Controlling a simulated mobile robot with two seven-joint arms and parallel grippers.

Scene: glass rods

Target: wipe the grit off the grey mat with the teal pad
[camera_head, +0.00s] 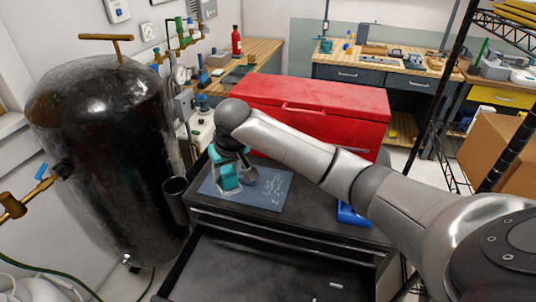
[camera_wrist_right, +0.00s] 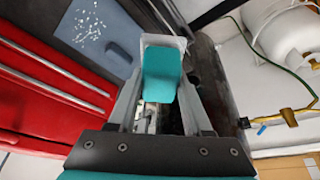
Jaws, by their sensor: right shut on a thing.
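The grey mat (camera_head: 258,203) lies flat on top of the black tool cart, its left part partly hidden by my right gripper. Pale grit (camera_head: 276,187) is scattered over its right part. The grit (camera_wrist_right: 88,25) and mat (camera_wrist_right: 118,18) also show at the upper left of the right wrist view. My right gripper (camera_head: 229,186) points down over the left part of the mat, left of the grit. It is shut on the teal pad (camera_wrist_right: 160,72), which sits between its fingers. I cannot tell whether the pad touches the mat. My left gripper is not in view.
A red chest (camera_head: 318,108) stands behind the mat. A blue tray (camera_head: 350,216) sits at the cart's right. A black tank (camera_head: 100,150) and a dark cup (camera_head: 175,195) are at the left. The cart's drawer (camera_head: 250,272) is open in front.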

